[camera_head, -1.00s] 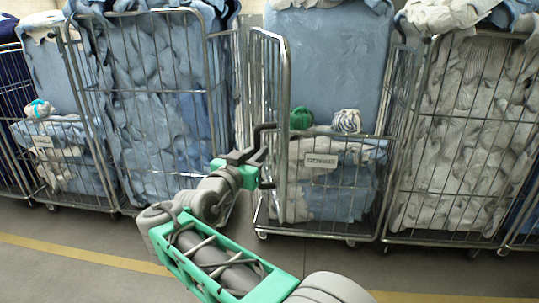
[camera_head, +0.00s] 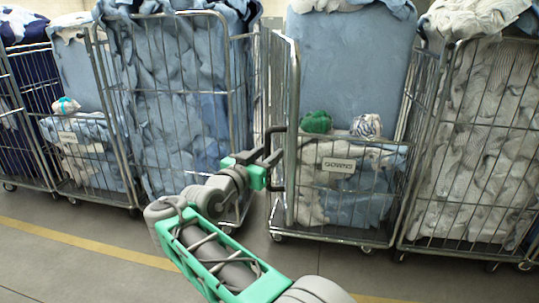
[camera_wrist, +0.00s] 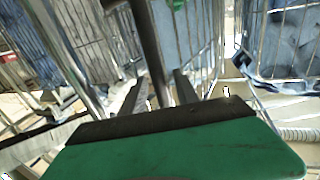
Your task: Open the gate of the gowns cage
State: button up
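The gowns cage (camera_head: 404,190) is a wire roll cage with a GOWNS label (camera_head: 338,165) on its low front panel. Its tall wire gate (camera_head: 292,90) stands swung out at the cage's left side and shows nearly edge-on in the head view. A dark bracket handle (camera_head: 277,129) sticks out to the left from the gate's near post. My gripper (camera_head: 268,168) is at this handle. In the wrist view the dark handle bar (camera_wrist: 150,45) runs between the two fingers (camera_wrist: 160,92), which look closed on it; the contact itself is partly hidden.
A green bundle (camera_head: 317,122) and a striped bundle (camera_head: 366,125) sit behind the low panel. A cage of blue cloth (camera_head: 165,110) stands close on the left, a cage of pale cloth (camera_head: 480,150) on the right. The floor in front (camera_head: 100,225) is clear.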

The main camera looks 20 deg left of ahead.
jog(key=shift+s, duration=0.1)
jog(key=b+v, duration=0.7)
jog(key=b, duration=0.2)
jog(key=shift+s+a, duration=0.15)
jog(key=shift+s, duration=0.15)
jog(key=shift+c, duration=0.5)
